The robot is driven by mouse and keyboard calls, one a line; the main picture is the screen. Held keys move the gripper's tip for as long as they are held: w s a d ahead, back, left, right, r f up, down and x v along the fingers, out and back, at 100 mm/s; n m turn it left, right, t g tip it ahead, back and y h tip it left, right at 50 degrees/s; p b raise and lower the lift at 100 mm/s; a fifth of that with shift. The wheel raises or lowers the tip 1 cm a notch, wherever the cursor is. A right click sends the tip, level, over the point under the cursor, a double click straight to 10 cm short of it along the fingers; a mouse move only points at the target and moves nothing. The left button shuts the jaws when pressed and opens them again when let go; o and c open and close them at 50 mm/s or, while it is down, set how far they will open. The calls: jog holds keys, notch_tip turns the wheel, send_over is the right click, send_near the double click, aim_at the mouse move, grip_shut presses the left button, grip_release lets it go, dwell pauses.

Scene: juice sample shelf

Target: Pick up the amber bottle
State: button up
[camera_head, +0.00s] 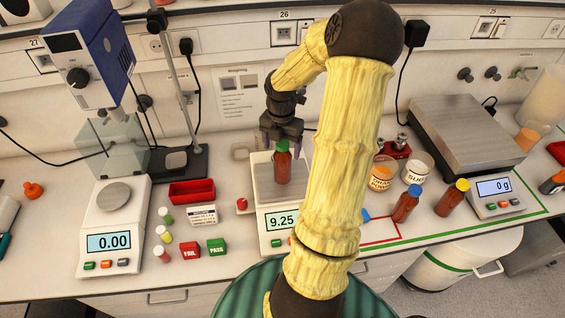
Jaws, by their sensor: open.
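Two similar red-brown bottles stand on the bench right of my arm, one with a blue cap (405,206) and one with a yellow cap (451,200). My arm hides the right part of the middle scale.
A left scale (108,222) reads 0.00. A red tray (192,193), small vials, and red FAIL (190,251) and green PASS (216,247) blocks lie between the scales. Two labelled tubs (417,169) and a large right scale (466,135) stand to the right.

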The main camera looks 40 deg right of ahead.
jog(key=f, duration=0.2)
jog(key=f+p, duration=0.1)
jog(key=f, duration=0.1)
jog(key=shift+d+f, duration=0.2)
jog(key=shift+f, duration=0.05)
jog(key=c, duration=1.3)
notch_tip(320, 180, up, 10)
jog(key=shift+r+b, duration=0.1)
jog(key=shift+b, duration=0.55)
